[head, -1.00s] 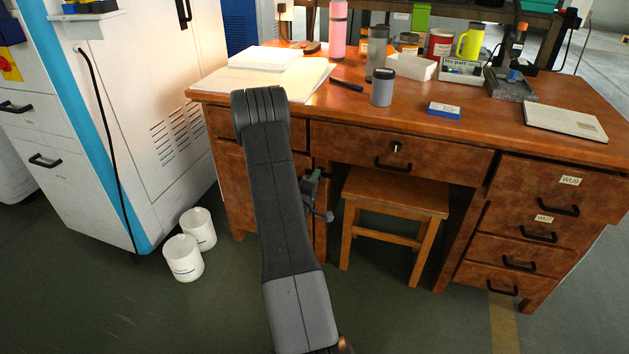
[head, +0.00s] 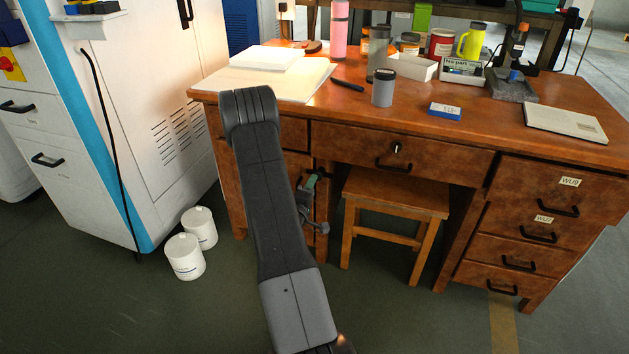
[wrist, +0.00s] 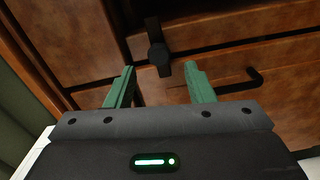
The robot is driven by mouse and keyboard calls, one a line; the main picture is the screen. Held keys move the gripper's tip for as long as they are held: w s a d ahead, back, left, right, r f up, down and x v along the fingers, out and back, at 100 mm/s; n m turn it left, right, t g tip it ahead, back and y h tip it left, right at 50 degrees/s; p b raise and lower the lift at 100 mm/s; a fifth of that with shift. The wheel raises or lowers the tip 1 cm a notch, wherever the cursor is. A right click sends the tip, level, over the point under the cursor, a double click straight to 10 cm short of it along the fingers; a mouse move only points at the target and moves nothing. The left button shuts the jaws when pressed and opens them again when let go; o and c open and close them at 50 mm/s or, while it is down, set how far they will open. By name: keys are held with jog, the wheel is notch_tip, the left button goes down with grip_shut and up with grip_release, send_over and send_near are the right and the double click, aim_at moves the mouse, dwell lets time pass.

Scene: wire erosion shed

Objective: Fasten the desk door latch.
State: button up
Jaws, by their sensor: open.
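The desk (head: 420,145) is brown wood, with its left pedestal partly hidden behind my arm in the head view. In the wrist view the latch (wrist: 158,54) is a small black bar with a round knob. It stands nearly upright across a dark gap between wooden panels (wrist: 215,38). My gripper (wrist: 160,71) has two green fingers spread apart, with nothing held between them. In the picture the latch lies between and just beyond the fingertips; I cannot tell whether they touch it. In the head view my gripper (head: 311,187) shows only partly, beside the left pedestal.
A black handle (wrist: 245,82) sits right of the fingers in the wrist view. A wooden stool (head: 395,190) stands in the knee space. White buckets (head: 185,257) stand on the floor beside a white cabinet (head: 160,90) at left. Bottles and boxes stand on the desktop.

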jog(key=p+v, duration=0.1)
jog(key=v, duration=0.8)
jog(key=b+x, duration=0.2)
jog(key=x, duration=1.1)
jog(key=shift+w, duration=0.3)
jog(key=shift+d, duration=0.1)
